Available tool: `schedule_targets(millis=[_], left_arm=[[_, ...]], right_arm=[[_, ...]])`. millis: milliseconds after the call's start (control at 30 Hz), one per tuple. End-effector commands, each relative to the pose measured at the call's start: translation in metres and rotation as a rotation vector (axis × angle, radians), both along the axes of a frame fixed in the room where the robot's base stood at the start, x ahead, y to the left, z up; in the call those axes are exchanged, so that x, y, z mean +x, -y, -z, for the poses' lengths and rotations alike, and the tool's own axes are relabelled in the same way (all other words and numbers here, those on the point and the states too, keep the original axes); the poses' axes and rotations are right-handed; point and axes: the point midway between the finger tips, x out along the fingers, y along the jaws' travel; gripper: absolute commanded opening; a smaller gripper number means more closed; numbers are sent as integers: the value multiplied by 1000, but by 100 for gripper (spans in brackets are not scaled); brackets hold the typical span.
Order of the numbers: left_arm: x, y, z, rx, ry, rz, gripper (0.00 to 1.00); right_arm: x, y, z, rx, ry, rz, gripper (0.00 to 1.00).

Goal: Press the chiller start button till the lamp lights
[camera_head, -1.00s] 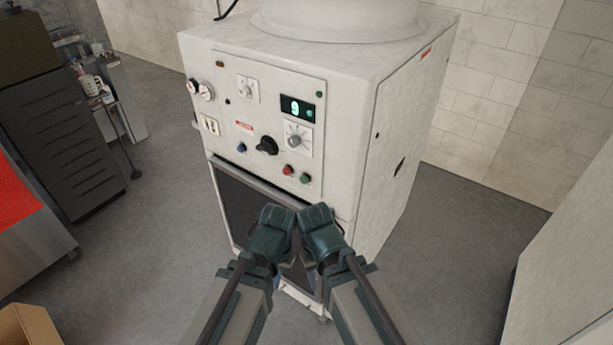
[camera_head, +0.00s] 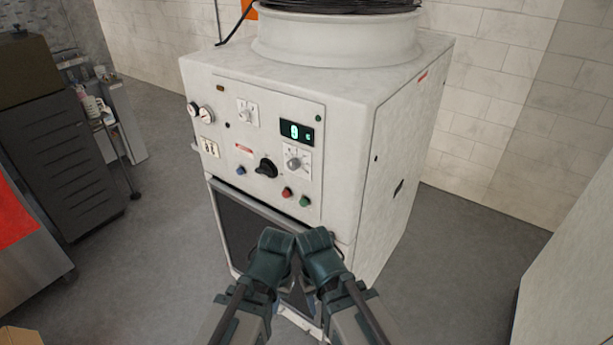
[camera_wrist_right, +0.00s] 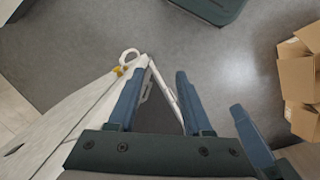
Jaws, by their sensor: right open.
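The chiller is a white cabinet (camera_head: 350,110) at the centre of the head view. Its front panel has a green button (camera_head: 304,201) at lower right, with a red button (camera_head: 286,193) to its left. A small dark green lamp (camera_head: 318,118) sits at the panel's upper right and looks unlit. My left gripper (camera_head: 270,258) and right gripper (camera_head: 320,256) are side by side below the panel, apart from the buttons; their fingers are hidden there. In the right wrist view my right gripper (camera_wrist_right: 161,72) is open, with nothing between its blue fingers.
A dark cabinet (camera_head: 65,145) stands left. A pale cabinet (camera_head: 570,265) stands at right. Cardboard boxes (camera_wrist_right: 300,85) show in the wrist view. Floor between is clear.

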Motion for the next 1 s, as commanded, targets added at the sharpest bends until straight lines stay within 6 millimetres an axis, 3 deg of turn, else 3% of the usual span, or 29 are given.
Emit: schedule_targets(millis=[400, 700, 1000], left_arm=[[0, 0, 0, 0, 0, 0, 0], [0, 0, 0, 0, 0, 0, 0], [0, 0, 0, 0, 0, 0, 0]], right_arm=[[0, 0, 0, 0, 0, 0, 50], [0, 0, 0, 0, 0, 0, 0], [0, 0, 0, 0, 0, 0, 0]])
